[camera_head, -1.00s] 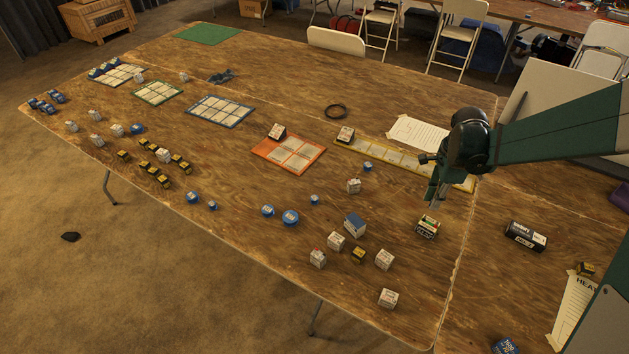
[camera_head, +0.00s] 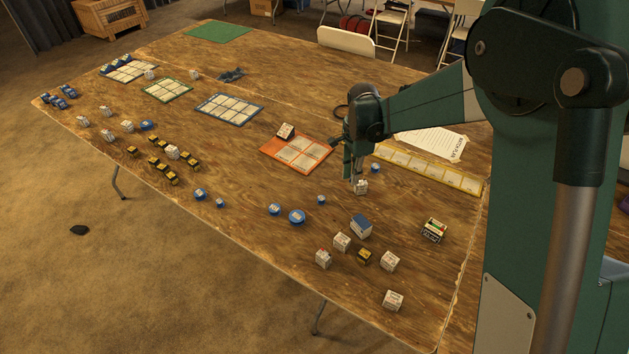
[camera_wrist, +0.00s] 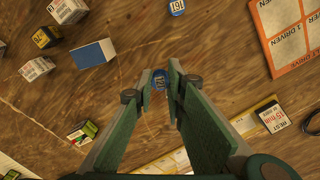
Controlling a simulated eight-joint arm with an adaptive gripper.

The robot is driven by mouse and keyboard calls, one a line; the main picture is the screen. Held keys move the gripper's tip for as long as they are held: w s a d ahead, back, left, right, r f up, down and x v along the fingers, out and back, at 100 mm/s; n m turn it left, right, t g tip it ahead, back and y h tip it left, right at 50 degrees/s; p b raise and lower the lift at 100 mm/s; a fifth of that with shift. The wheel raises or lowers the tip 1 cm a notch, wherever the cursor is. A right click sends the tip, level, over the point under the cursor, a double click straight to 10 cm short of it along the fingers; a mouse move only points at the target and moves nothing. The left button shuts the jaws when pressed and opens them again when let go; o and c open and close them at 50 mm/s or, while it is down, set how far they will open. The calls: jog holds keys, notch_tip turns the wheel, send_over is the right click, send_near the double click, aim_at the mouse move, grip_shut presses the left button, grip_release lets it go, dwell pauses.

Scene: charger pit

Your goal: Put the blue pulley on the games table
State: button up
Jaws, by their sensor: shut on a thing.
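In the wrist view my gripper (camera_wrist: 160,80) is shut on a small blue pulley (camera_wrist: 160,78) with a white numbered label, held between the fingertips. The held pulley cannot be made out in the body view. How high the tips are above the tabletop is hard to tell.
Close to the tips lie a small blue disc (camera_head: 375,168), an orange card (camera_head: 297,153) and a yellow strip (camera_head: 425,170). A blue-and-white box (camera_head: 361,227), several cubes and a battery pack (camera_head: 433,230) stand nearer. The wood left of the orange card is mostly bare.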

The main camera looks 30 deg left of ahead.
jog(key=s+a+n, duration=0.1)
jog(key=s+a, duration=0.3)
jog(key=a, duration=0.4)
jog(key=s+a+n, duration=0.2)
jog(key=s+a, duration=0.2)
jog(key=a, duration=0.3)
jog(key=n, duration=0.3)
send_over(256, 202)
jog(key=shift+f, duration=0.25)
jog(key=shift+f+b, duration=0.3)
jog(key=shift+f, duration=2.85)
jog(key=shift+f, duration=0.1)
jog(key=shift+f+b, duration=0.35)
jog(key=shift+f, duration=1.4)
jog(key=shift+f, duration=0.15)
